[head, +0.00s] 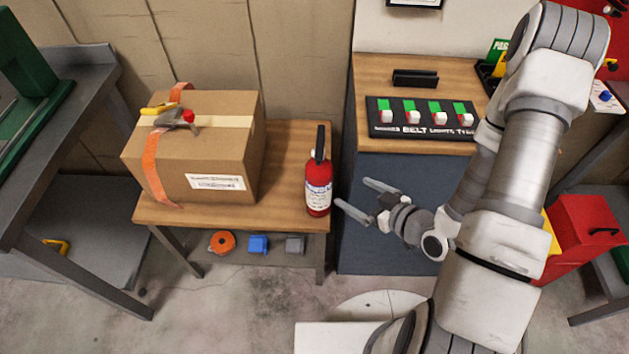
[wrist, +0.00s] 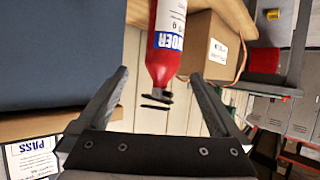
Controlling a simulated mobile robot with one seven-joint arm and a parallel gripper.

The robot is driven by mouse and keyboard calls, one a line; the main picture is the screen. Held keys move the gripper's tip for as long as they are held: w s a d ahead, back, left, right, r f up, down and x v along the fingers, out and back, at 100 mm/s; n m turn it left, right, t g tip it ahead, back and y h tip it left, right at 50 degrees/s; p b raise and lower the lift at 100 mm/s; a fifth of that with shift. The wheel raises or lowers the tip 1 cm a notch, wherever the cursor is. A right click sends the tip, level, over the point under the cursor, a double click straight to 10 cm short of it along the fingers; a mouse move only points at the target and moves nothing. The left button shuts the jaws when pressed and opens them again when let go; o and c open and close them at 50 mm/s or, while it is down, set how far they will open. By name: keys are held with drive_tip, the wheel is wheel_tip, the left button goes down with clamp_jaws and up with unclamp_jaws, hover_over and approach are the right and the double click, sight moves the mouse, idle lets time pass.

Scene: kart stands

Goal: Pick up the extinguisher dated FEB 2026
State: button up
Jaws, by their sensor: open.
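A red fire extinguisher (head: 318,190) with a white and blue label and a black top stands upright at the right end of a low wooden bench (head: 225,222). No date on it is readable. My gripper (head: 353,194) is open and empty, just right of the extinguisher and apart from it, fingers pointing towards it. In the wrist view the red body of the extinguisher (wrist: 165,62) appears upside down between my spread fingers (wrist: 160,82); its far end is cut off by the frame.
A cardboard box (head: 225,150) with an orange strap and tools on top fills the bench's left part. A wooden-topped cabinet (head: 390,200) with a switch panel (head: 422,118) stands behind my gripper. Small orange, blue and grey items lie under the bench. A red bin (head: 585,235) is at right.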

sight(329, 180)
drive_tip(key=b+x, duration=0.5)
drive_tip(key=shift+s+a+f+b, duration=0.15)
drive_tip(key=shift+s+b, duration=0.05)
drive_tip(key=shift+b, duration=0.15)
drive_tip(key=b+x, duration=0.5)
drive_tip(key=b, duration=0.3)
drive_tip(key=shift+w+a+f, duration=0.15)
drive_tip(key=shift+w+a, duration=0.6)
drive_tip(key=shift+w, duration=0.1)
drive_tip(key=shift+b+x, duration=0.9)
drive_tip(key=shift+x, duration=1.8)
drive_tip(key=shift+s, duration=0.1)
drive_tip(key=c, duration=1.6)
